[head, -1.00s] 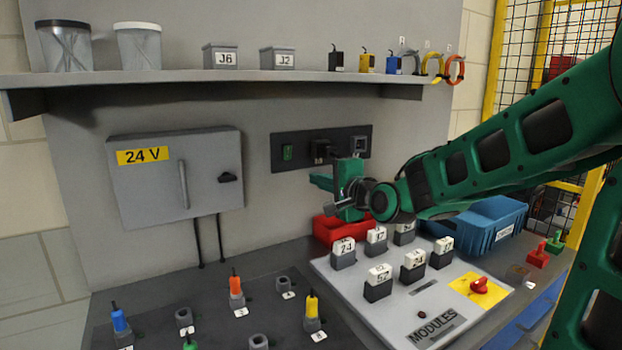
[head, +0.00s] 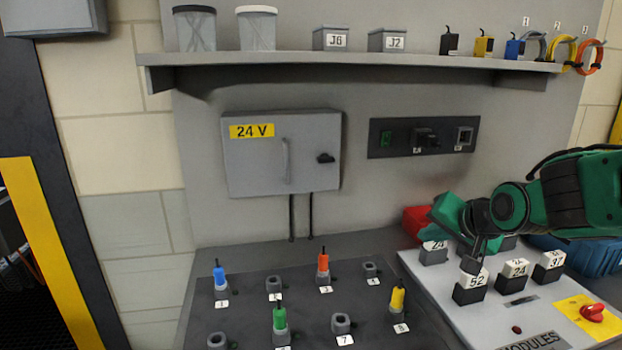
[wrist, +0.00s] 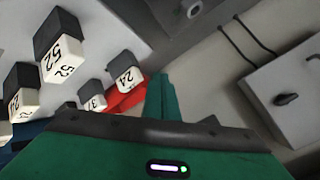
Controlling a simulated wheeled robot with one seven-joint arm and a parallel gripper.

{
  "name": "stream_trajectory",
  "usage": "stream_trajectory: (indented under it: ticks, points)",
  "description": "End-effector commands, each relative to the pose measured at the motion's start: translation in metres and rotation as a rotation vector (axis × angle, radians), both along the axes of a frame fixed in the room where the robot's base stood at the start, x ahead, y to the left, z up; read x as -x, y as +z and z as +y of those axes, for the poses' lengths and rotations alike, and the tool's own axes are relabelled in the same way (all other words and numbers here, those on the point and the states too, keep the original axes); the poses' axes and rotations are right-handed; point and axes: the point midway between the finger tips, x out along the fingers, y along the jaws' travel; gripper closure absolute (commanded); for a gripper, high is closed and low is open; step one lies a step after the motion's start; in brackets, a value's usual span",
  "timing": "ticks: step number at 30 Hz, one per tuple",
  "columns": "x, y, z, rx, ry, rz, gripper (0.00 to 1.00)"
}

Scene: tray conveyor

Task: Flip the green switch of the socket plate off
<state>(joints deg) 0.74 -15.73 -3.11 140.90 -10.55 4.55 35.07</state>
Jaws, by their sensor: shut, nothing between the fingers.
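The socket plate (head: 455,126) is a dark strip on the grey wall panel in the head view. Its green switch (head: 387,139) is at the left end, with a black plug in the middle and a socket on the right. The switch is small and looks dark green; I cannot make out its tilt. My gripper (head: 442,212) is below and right of the switch, apart from the plate, in front of a red bin. It is shut and empty. Its green fingers (wrist: 160,95) also show in the wrist view, where the plate and switch are not visible.
The 24 V cabinet (head: 240,175) hangs left of the plate, under a shelf (head: 350,59) with jars and boxes. Labelled blocks stand on the modules board (head: 420,275) below my gripper. A dark board with coloured plugs lies to the left. The wall below the plate is clear.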

Motion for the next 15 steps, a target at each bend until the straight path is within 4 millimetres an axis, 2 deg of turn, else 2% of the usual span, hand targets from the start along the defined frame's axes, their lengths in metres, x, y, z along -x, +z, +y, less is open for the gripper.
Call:
stream_trajectory:
  ticks: [1, 6, 13, 15]
  points:
    - [0.017, -0.01, -0.003, 0.083, 0.051, 0.052, 1.0]
    - [0.072, -0.04, -0.016, 0.312, 0.229, 0.227, 1.0]
    - [0.139, -0.062, -0.031, 0.503, 0.452, 0.422, 1.0]
    - [0.154, -0.066, -0.055, 0.474, 0.391, 0.48, 1.0]
